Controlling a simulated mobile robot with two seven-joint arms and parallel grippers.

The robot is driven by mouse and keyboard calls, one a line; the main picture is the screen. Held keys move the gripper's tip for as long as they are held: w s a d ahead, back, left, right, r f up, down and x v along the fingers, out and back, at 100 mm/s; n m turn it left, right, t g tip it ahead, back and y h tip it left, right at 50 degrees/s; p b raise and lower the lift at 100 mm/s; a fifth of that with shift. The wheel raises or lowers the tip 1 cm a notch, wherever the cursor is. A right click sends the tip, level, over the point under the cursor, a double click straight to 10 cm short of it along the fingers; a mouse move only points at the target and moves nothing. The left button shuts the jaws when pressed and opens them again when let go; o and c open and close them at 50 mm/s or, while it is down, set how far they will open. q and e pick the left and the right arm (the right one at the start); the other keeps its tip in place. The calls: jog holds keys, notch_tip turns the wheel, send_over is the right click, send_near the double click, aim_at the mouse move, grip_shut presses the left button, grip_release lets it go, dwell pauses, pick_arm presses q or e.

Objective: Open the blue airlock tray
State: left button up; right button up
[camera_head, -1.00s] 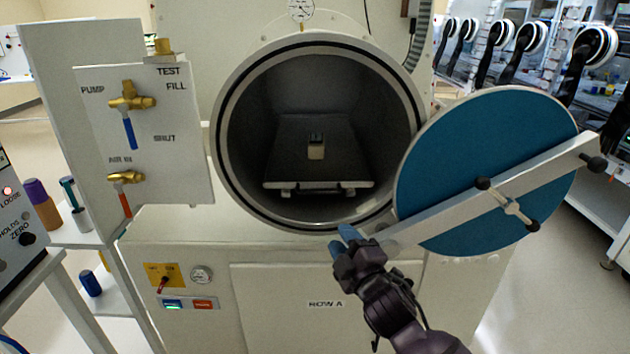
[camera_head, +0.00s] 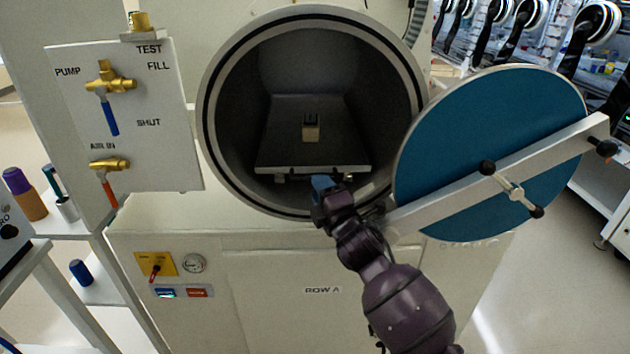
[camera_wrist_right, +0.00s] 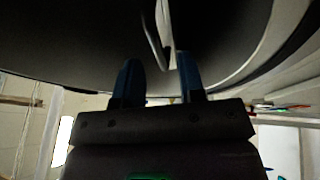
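The round airlock chamber (camera_head: 233,170) stands open, its blue door (camera_head: 440,150) swung out to the right. Inside lies a flat tray (camera_head: 340,145) that looks dark grey, with a pale front edge and a dark handle (camera_head: 295,178) below it. A small tan block with a dark top (camera_head: 311,128) sits on the tray. My right gripper (camera_head: 322,183) is at the chamber mouth, just in front of the tray's front edge, and covers the handle's right part. In the right wrist view its blue fingers (camera_wrist_right: 159,78) are apart and empty, with a bar-like handle (camera_wrist_right: 155,35) beyond them. My left gripper is out of view.
The door's metal crossbar (camera_head: 550,157) slants close to the right of my right arm. A valve panel (camera_head: 150,160) stands left of the chamber. Bottles (camera_head: 30,200) stand on a side shelf at far left. The space in front of the cabinet looks clear.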

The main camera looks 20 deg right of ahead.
jog(key=shift+x, duration=1.6)
jog(key=shift+c, duration=0.4)
grip_shut()
